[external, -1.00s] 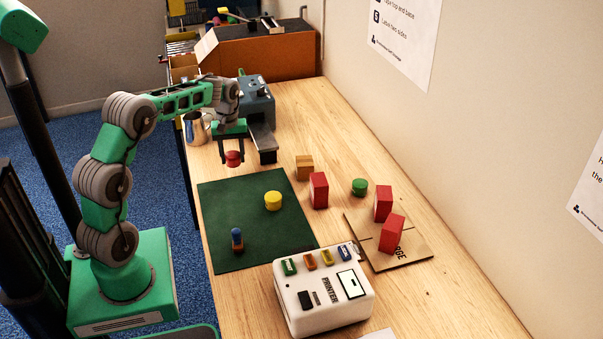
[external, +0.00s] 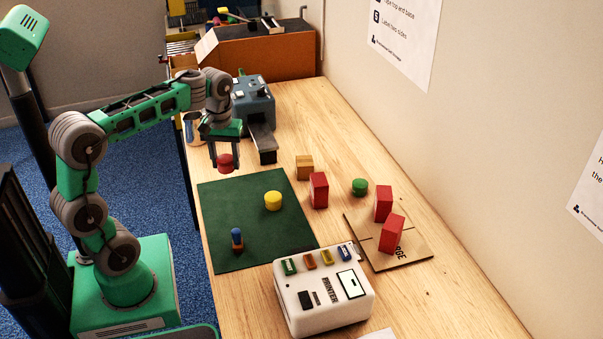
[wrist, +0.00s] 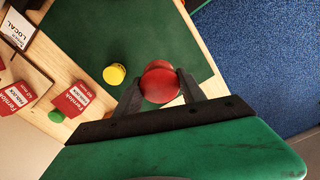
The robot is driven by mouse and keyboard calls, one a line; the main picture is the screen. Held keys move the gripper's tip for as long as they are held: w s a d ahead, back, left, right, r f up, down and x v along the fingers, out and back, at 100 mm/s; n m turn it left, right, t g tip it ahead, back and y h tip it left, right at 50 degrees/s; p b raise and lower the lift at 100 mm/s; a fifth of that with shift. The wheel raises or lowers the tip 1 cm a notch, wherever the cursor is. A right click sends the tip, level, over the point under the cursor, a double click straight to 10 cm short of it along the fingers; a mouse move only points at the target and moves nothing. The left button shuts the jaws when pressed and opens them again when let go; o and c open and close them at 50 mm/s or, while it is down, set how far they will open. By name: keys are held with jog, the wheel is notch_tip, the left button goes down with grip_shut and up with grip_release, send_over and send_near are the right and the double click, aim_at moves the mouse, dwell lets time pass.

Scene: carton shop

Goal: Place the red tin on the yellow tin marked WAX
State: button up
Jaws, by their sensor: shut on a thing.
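The red tin (external: 225,161) is held between the fingers of my gripper (external: 225,166), above the far edge of the green mat. In the wrist view the red tin (wrist: 159,82) sits between the two dark fingertips (wrist: 158,88). The yellow tin (external: 273,201) stands upright on the green mat (external: 225,215), nearer the camera and to the right of my gripper, apart from the red tin. It also shows in the wrist view (wrist: 114,75), left of the held tin. I cannot read any marking on it.
A blue-topped stamp-like object (external: 237,239) stands on the mat. A white printer (external: 322,292), a red box (external: 318,190), a small cardboard box (external: 304,168) and a green tin (external: 359,187) stand nearby. A grey machine (external: 253,103) is behind my gripper. The mat around the yellow tin is clear.

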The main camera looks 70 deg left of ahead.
jog(key=w+d+r+m, duration=0.1)
jog(key=w+d+r, duration=0.2)
jog(key=d, duration=0.7)
jog(key=n+p, duration=0.2)
jog(key=n, duration=0.2)
send_over(273, 195)
jog(key=shift+y, duration=0.3)
notch_tip(273, 195, down, 10)
jog(key=shift+d+f, duration=0.15)
jog(key=shift+f, duration=0.05)
notch_tip(273, 195, down, 3)
jog(key=shift+r, duration=0.1)
